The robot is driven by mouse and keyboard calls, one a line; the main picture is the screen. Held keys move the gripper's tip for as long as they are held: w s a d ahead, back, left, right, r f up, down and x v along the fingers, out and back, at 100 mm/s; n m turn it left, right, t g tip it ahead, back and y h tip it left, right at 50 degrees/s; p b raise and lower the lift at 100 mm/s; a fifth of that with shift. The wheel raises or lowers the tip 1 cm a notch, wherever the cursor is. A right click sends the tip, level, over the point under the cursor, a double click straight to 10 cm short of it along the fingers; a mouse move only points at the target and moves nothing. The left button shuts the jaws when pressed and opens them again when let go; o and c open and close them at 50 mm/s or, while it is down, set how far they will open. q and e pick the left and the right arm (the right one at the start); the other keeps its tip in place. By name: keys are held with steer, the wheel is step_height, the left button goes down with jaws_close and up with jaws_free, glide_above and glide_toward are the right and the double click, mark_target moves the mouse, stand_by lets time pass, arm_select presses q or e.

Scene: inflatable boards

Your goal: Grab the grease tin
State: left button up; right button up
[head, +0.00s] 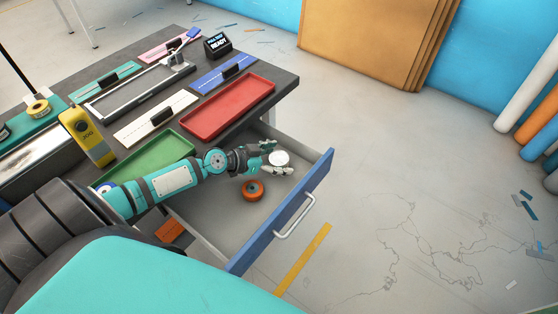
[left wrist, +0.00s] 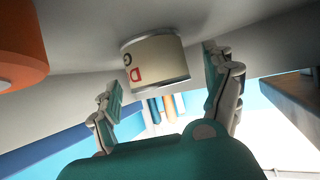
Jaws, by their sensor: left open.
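The grease tin (head: 279,157) is a small round can with a pale lid, standing in the open drawer. In the left wrist view the tin (left wrist: 155,64) shows a cream side with red and dark letters and metal rims. My left gripper (head: 276,160) is open, reaching into the drawer with its fingers at the tin. In the left wrist view the fingers (left wrist: 162,75) are spread, one to each side of the tin; I cannot tell whether they touch it. My right gripper is not in view.
An orange roll (head: 253,191) lies close to the tin in the drawer (head: 225,218); it also shows in the left wrist view (left wrist: 20,45). The blue drawer front (head: 285,215) has a handle. The workbench above carries a red tray (head: 228,106) and a green tray (head: 150,160).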

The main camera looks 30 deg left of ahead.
arm_select(q)
steer(key=shift+w+d+f, duration=0.15)
steer(key=shift+w+f, duration=0.05)
steer(key=shift+w, duration=0.1)
steer(key=c, duration=1.3)
